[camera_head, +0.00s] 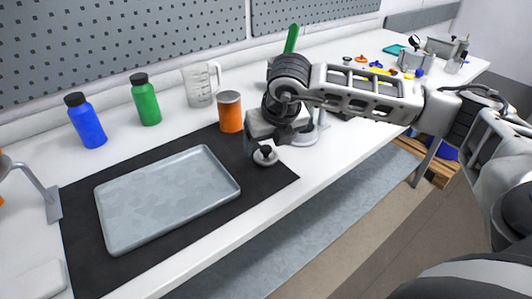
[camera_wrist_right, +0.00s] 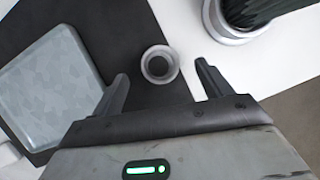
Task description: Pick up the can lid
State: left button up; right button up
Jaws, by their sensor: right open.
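The can lid (camera_head: 265,157) is a small round grey piece lying on the black mat, right of the metal tray. In the right wrist view it shows as a grey ring with a darker centre (camera_wrist_right: 159,64). My right gripper (camera_head: 264,148) is above and close to it, pointing down. Its two fingers (camera_wrist_right: 162,82) are apart, one on each side of the lid in the wrist view, with nothing between them held. The orange can (camera_head: 230,112) stands upright just left of my right gripper. My left gripper is not in view.
A grey metal tray (camera_head: 166,199) lies on the black mat (camera_head: 85,272). A blue bottle (camera_head: 87,122), a green bottle (camera_head: 146,102) and a clear jug (camera_head: 199,86) stand behind. A round metal base (camera_wrist_right: 228,24) sits beside the mat. Several small items are farther right.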

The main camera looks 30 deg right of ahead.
aim_at(266, 148)
jog(key=x, duration=0.3)
jog(key=shift+w+f, duration=0.1)
jog(key=shift+w, duration=0.05)
jog(key=shift+c, duration=0.4)
jog(key=c, duration=1)
